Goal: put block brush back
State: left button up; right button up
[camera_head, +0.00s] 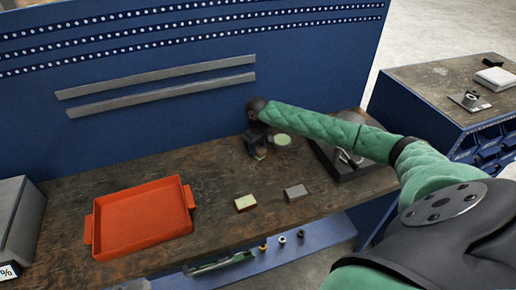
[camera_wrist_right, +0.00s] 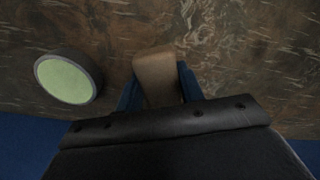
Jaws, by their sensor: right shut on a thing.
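My right gripper (camera_head: 256,147) is at the back of the workbench (camera_head: 205,170), by the blue back panel, pointing down. In the right wrist view the gripper (camera_wrist_right: 159,88) has its two blue fingers on either side of a tan-brown block, probably the block brush (camera_wrist_right: 157,72), and is shut on it. In the head view only a small light part of that block (camera_head: 260,154) shows below the fingers. Bristles cannot be made out, and whether it touches the bench is unclear. My left gripper is not in view.
A round green-topped thing (camera_head: 282,140) stands close beside the gripper; it also shows in the wrist view (camera_wrist_right: 66,80). A green-topped block (camera_head: 245,203) and a grey block (camera_head: 295,192) lie in front. An orange tray (camera_head: 140,250) is left; a dark stand (camera_head: 345,172) is right.

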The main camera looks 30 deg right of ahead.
aim_at(258, 147)
jog(key=o, duration=1)
jog(key=shift+f, duration=0.15)
jog(key=shift+c, duration=0.2)
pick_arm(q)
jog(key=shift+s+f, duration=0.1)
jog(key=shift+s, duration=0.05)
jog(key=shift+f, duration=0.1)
pick_arm(e)
jog(key=shift+r, duration=0.35)
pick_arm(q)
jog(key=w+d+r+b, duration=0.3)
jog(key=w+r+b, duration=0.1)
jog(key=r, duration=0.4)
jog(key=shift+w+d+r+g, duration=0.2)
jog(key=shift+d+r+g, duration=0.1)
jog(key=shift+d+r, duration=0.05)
pick_arm(e)
notch_tip(258, 147, up, 12)
jog(key=shift+f, duration=0.2)
